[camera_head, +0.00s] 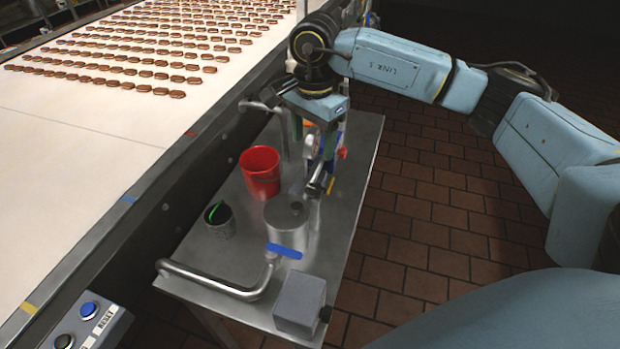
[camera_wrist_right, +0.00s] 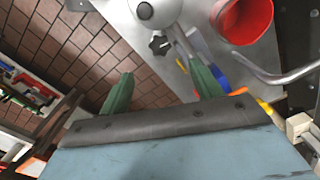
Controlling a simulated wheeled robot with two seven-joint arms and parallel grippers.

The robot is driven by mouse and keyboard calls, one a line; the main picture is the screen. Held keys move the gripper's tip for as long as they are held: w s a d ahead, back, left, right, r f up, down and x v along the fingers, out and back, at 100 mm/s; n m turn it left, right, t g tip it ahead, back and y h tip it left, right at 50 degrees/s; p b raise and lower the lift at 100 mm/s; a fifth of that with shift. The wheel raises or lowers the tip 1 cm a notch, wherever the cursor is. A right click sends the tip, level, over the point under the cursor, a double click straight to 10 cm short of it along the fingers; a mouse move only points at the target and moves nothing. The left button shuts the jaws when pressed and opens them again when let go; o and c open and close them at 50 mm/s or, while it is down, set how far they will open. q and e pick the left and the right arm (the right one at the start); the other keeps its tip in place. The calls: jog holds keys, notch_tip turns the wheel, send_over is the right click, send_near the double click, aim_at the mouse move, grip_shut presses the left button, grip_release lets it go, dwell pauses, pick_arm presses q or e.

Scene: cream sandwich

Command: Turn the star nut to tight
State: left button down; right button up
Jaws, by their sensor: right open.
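The star nut (camera_wrist_right: 159,44) is a small black star-shaped knob in the right wrist view, beside the steel canister (camera_wrist_right: 148,12). I cannot clearly make it out in the head view, where the canister (camera_head: 285,225) stands on the steel cart (camera_head: 345,200). My right gripper (camera_wrist_right: 160,86) is open, its two green fingers apart with nothing between them. The star nut shows beyond the gap between the fingertips, apart from them. In the head view my right gripper (camera_head: 314,140) hangs over the far part of the cart. My left gripper is not in view.
A red cup (camera_head: 260,172), a dark pot with a green item (camera_head: 218,218), a blue-handled valve (camera_head: 284,251) and a grey box (camera_head: 300,304) are on the cart. Coloured items crowd beneath my right gripper. A conveyor (camera_head: 90,125) with rows of biscuits runs along the left.

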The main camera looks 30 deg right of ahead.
aim_at(314, 190)
notch_tip(314, 190, down, 13)
jog(key=shift+d+f+p, duration=0.1)
jog(key=shift+d+p, duration=0.05)
jog(key=shift+p, duration=0.25)
jog(key=c, duration=1)
jog(key=shift+o, duration=0.2)
